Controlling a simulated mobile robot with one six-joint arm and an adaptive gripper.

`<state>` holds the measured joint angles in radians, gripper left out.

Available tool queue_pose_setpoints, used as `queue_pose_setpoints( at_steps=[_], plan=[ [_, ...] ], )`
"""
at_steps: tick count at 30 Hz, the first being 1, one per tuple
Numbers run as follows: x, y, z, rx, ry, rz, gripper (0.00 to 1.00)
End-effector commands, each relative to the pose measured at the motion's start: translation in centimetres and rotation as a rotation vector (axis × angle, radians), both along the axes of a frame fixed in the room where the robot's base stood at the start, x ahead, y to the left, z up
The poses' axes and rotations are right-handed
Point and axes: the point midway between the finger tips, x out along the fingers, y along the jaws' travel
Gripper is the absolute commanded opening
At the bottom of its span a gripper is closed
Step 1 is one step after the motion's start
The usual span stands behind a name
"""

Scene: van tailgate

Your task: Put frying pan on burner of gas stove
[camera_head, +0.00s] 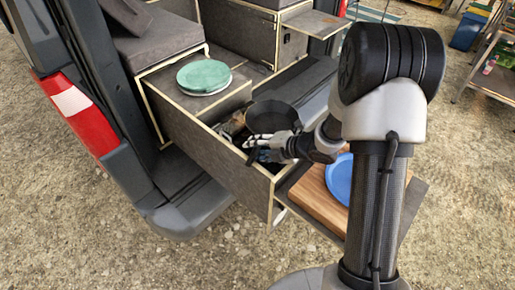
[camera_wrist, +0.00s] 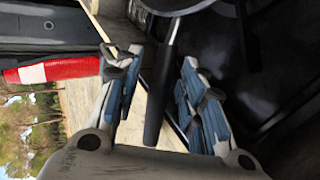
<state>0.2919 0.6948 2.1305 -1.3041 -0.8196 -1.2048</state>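The black frying pan (camera_head: 272,117) sits at the open wooden drawer of the van, with its handle toward my gripper (camera_head: 264,146). In the wrist view the pan's dark handle (camera_wrist: 160,95) lies between the two blue-padded fingers of my gripper (camera_wrist: 158,95), with a gap on each side. The pan's round body (camera_wrist: 172,5) is cut off at the top edge of that view. My gripper is open around the handle. I cannot clearly make out the gas stove or its burner; a dark surface (camera_wrist: 285,65) fills the right of the wrist view.
Green plates (camera_head: 203,76) stand on the drawer unit's top. The drawer front (camera_head: 225,160) and its wooden edges stand close under my arm. A wooden board (camera_head: 318,196) with a blue plate (camera_head: 340,178) lies to the right. Gravel ground is open in front.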

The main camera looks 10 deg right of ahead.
Motion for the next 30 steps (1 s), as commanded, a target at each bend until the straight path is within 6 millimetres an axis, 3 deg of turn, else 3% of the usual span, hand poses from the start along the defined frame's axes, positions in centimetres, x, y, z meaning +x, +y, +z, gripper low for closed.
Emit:
queue_pose_setpoints(
  at_steps=[8,22,30],
  plan=[
    [-0.4,-0.4,0.5,0.000,0.000,-0.001,0.37],
    [-5.6,-5.6,6.0,0.000,-0.001,-0.004,0.37],
    [-6.6,-7.0,7.5,-0.011,0.003,-0.024,0.37]
  ],
)
